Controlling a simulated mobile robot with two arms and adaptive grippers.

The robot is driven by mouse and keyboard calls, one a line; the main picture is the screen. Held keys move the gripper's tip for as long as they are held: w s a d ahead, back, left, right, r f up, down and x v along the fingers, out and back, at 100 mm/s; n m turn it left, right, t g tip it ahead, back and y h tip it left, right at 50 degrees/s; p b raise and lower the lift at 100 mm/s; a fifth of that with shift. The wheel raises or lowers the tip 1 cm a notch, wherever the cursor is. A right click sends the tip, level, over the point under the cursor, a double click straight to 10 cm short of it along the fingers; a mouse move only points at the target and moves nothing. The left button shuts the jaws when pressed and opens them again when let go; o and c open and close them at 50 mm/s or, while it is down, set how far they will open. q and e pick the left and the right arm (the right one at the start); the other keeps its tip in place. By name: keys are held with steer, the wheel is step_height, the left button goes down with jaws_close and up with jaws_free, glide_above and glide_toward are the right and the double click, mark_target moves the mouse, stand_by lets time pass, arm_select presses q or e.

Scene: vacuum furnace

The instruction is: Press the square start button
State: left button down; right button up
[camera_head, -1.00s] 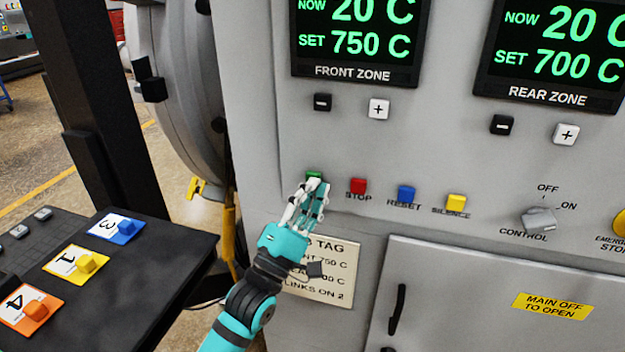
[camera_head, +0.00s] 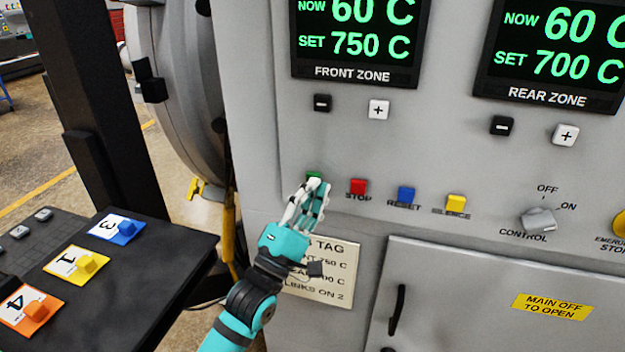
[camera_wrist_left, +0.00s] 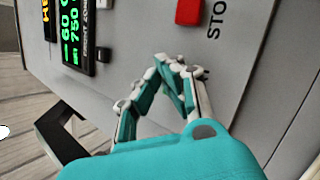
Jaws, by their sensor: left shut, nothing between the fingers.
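The green square button (camera_head: 314,176) is on the grey panel at the left end of a row of buttons, partly hidden behind my fingertips. My left gripper (camera_head: 318,186) is shut and empty, with its fingertips at the green button; whether they touch it I cannot tell. In the left wrist view my shut fingers (camera_wrist_left: 172,62) point at the panel and hide the green button. The front zone display (camera_head: 356,30) reads now 60 C, set 750 C. The rear zone display (camera_head: 555,45) reads now 60 C, set 700 C. My right gripper is out of view.
Red stop (camera_head: 358,187), blue reset (camera_head: 406,195) and yellow silence (camera_head: 456,202) buttons sit right of my fingers. A control knob (camera_head: 539,219) is further right. A job tag (camera_head: 335,275) lies below. A black shelf (camera_head: 165,262) with numbered tags stands at left.

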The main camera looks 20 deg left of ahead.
arm_select(q)
steer(key=shift+s, duration=0.65)
steer(key=s+p, duration=0.1)
steer(key=s, duration=0.4)
steer(key=shift+a+p, duration=0.15)
steer(key=shift+p, duration=0.2)
